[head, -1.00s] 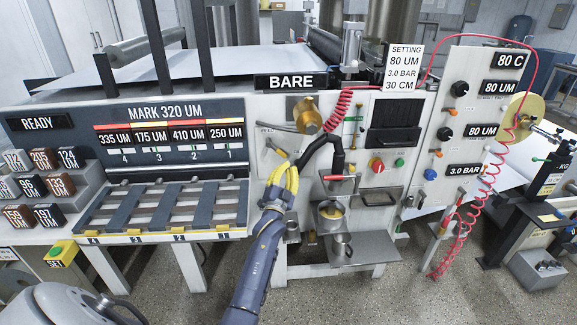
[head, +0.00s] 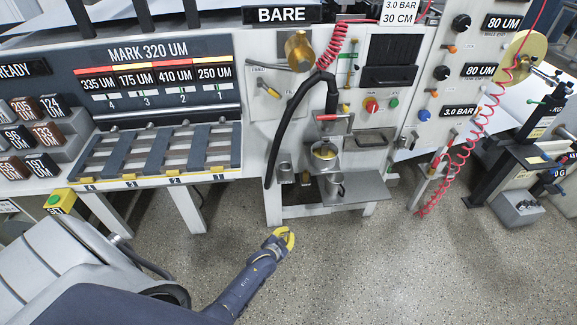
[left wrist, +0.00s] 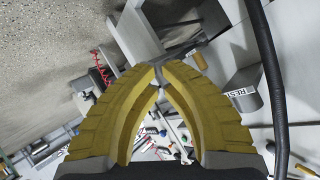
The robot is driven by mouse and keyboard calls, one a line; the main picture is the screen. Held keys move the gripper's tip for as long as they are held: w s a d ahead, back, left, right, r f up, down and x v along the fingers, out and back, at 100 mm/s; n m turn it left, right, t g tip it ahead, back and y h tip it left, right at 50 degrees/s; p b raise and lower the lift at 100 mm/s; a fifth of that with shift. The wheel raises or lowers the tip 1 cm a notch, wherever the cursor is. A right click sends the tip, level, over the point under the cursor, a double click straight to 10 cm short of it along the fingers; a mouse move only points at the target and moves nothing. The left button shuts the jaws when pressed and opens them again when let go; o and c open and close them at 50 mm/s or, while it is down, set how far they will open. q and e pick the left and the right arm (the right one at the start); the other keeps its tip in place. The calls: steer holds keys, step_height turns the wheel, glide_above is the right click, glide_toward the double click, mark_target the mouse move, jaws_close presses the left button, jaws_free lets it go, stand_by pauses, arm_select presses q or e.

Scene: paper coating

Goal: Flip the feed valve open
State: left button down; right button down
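The feed valve (head: 269,90) is a small lever with a yellow handle on the white machine front, below the FEED label and left of the black hose. Its handle slants down to the right. My left gripper (head: 289,238) has yellow fingers and is out over the floor, well below and in front of the valve, touching nothing. In the left wrist view the fingertips (left wrist: 164,66) of the left gripper meet with nothing seen between them. I cannot pick out the valve in that view. My right gripper is not in view.
A black hose (head: 276,140) hangs down the machine front right of the valve; it also crosses the left wrist view (left wrist: 268,70). A brass cylinder (head: 299,47) sits above. A shelf (head: 362,188) with cups juts out at lower right. The floor (head: 330,270) before it is clear.

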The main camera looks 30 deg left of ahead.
arm_select(q)
steer(key=s+d+f+g, duration=0.3)
steer(key=s+f+g, duration=0.1)
steer(key=s+f, duration=1)
steer(key=s+f+g, duration=0.2)
steer(key=s+f, duration=0.1)
steer(key=s, duration=0.9)
steer(key=s+d+f+g, duration=0.1)
steer(key=s+f, duration=0.3)
steer(key=s, duration=0.9)
steer(key=s+d+f+n+g+h, duration=0.1)
steer(key=s+f+g, duration=0.2)
steer(key=s, duration=0.9)
steer(key=shift+s+d+f+g, duration=0.25)
steer(key=shift+s+f+g, duration=0.15)
steer(key=shift+f, duration=0.25)
steer(key=shift+s, duration=0.1)
